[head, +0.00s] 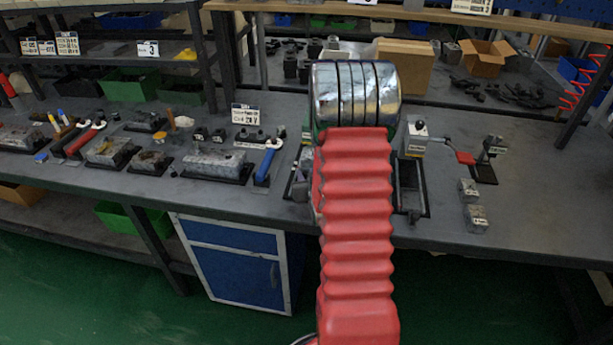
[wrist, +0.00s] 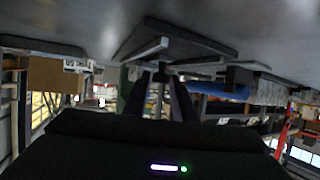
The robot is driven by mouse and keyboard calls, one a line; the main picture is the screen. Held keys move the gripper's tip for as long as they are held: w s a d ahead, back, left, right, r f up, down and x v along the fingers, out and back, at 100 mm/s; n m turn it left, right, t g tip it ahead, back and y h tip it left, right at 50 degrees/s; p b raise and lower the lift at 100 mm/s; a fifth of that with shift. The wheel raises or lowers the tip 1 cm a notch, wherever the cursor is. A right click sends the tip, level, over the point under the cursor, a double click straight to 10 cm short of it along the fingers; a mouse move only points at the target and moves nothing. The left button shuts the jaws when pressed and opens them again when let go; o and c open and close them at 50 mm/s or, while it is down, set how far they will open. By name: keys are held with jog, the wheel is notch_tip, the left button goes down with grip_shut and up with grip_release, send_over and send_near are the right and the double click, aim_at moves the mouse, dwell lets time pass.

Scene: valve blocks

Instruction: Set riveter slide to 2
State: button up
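My gripper (wrist: 160,88) shows in the wrist view as two dark fingers standing apart, with light background shapes between them. I see no object clearly held. In the head view my red arm hides the gripper. I cannot pick out the riveter slide or its number marks for certain. A dark rail-like fixture (head: 411,190) stands on the bench just right of my arm and is partly hidden by it. In the wrist view a flat grey plate (wrist: 175,42) is close beyond the fingers.
A blue-handled tool (head: 268,160) and a labelled card (head: 245,114) are left of my arm. Two small grey blocks (head: 475,217) and a dark stand (head: 487,160) are on the right. The bench (head: 540,215) is clear at the far right. A cardboard box (head: 403,66) stands behind.

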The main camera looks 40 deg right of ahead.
grip_shut()
dwell(0.3)
